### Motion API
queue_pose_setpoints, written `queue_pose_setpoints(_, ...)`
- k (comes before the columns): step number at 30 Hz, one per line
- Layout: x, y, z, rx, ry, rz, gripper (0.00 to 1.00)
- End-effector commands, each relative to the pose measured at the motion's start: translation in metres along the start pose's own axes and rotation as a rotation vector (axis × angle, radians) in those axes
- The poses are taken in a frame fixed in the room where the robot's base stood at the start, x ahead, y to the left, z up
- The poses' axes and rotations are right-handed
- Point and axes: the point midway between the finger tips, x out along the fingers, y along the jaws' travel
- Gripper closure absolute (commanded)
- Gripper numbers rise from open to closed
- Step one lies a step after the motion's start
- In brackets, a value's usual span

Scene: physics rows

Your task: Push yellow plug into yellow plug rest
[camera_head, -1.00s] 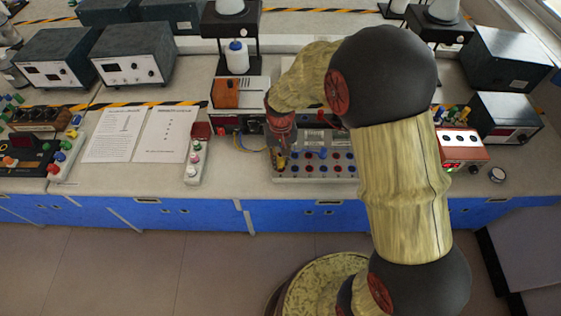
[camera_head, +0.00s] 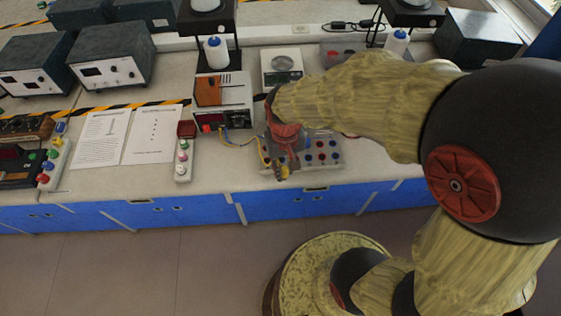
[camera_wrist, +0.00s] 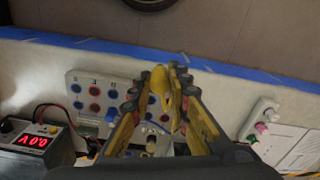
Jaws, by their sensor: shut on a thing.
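My gripper (camera_head: 281,168) hangs over the left front part of the socket panel (camera_head: 325,165). A yellow piece that looks like the yellow plug (camera_wrist: 179,76) is held at the fingertips. The panel also shows in the wrist view (camera_wrist: 84,80), with rows of red and blue sockets beside and behind the fingers. I cannot make out the yellow plug rest. The fingers hide part of the panel, and contact between plug and panel is unclear.
A power supply with an orange panel (camera_head: 222,98) stands behind on the left, with a yellow cable (camera_head: 238,142) near the gripper. A strip of coloured buttons (camera_head: 184,155) and paper sheets (camera_head: 152,135) lie left. A lit red meter (camera_wrist: 34,142) stands beside the panel.

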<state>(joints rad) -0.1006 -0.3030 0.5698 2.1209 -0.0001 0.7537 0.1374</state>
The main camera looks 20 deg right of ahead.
Motion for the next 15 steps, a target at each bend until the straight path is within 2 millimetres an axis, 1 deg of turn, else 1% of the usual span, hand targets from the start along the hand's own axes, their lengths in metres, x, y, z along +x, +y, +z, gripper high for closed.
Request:
queue_pose_setpoints(10, -0.0002, 0.0002, 0.0009, -0.001, 0.0, 0.0, 1.0)
queue_pose_setpoints(15, 0.0003, 0.0013, -0.0053, -0.043, 0.0, 0.0, 1.0)
